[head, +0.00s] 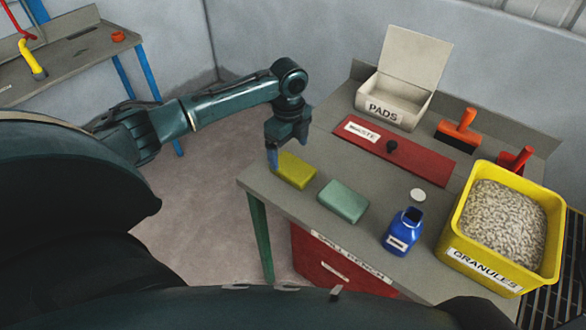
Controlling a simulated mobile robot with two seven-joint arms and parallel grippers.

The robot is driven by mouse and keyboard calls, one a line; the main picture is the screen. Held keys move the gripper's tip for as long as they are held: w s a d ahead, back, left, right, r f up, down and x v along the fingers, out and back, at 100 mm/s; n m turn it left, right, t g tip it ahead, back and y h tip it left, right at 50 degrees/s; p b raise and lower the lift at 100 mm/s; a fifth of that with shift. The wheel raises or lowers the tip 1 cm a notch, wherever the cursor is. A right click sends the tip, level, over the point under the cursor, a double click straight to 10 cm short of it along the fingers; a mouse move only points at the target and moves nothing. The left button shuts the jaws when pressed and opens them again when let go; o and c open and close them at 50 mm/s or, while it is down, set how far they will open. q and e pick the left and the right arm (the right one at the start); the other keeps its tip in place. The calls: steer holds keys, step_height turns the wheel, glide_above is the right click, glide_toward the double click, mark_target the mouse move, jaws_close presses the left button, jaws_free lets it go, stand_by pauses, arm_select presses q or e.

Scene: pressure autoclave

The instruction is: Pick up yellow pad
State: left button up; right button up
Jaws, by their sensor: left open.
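The yellow pad (296,171) lies flat near the left corner of the grey bench top. My left gripper (281,155) points down at the pad's left end, with its fingers at or just above that end. It is open. One fingertip shows beside the pad's left edge, and I cannot tell whether it touches the pad. My right gripper is not in view.
A green pad (343,201) lies just right of the yellow one. A blue bottle (403,231), white cap (418,195), red waste panel (420,151) with a black knob, open PADS box (393,100) and yellow GRANULES bin (455,250) share the bench (300,203).

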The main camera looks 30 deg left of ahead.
mark_target(291, 165)
arm_select(q)
steer(key=f, duration=0.5)
steer(key=shift+s+d+f, duration=0.15)
steer(key=shift+s+d, duration=0.05)
steer(key=shift+d, duration=0.1)
steer(key=c, duration=1.1)
